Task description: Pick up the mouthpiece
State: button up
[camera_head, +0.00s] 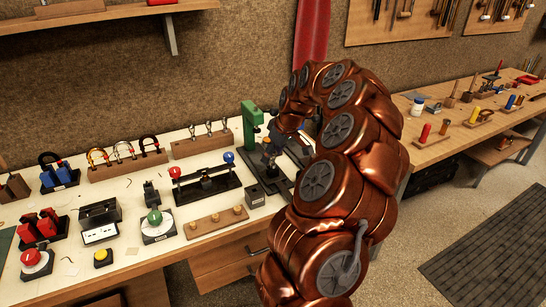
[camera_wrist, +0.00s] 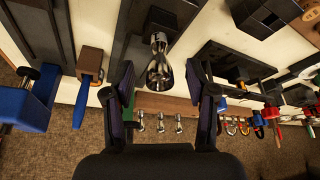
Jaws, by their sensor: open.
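A shiny silver mouthpiece (camera_wrist: 160,68) shows in the middle of the wrist view, in line with a dark block behind it. My gripper (camera_wrist: 161,75) is open, with one dark finger on each side of the mouthpiece. Gaps show on both sides, so neither finger appears to touch it. In the head view my copper arm reaches over the right end of the light workbench (camera_head: 130,200), and hides much of the gripper area.
A green upright tool (camera_head: 251,127) stands close to my gripper. A wooden block (camera_head: 216,223) lies near the front edge.

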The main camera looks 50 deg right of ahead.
jog(key=shift+c, duration=0.3)
grip_shut()
dwell(0.5)
jog(key=shift+w+r+b, duration=0.1)
jog(key=shift+r+b, duration=0.7)
jog(key=shift+r, duration=0.8)
jog(key=shift+a+r, duration=0.1)
jog(key=shift+r, duration=0.05)
jog(key=s+a+r+b, duration=0.1)
jog(key=s+a+b, duration=0.3)
jog(key=s+a, duration=0.5)
jog(key=a, duration=0.3)
jog(key=shift+s+a+r, duration=0.2)
jog(key=shift+s+a, duration=0.05)
jog(key=shift+s, duration=0.1)
jog(key=shift+r, duration=0.15)
jog(key=shift+r+p, duration=0.4)
jog(key=shift+r, duration=1.75)
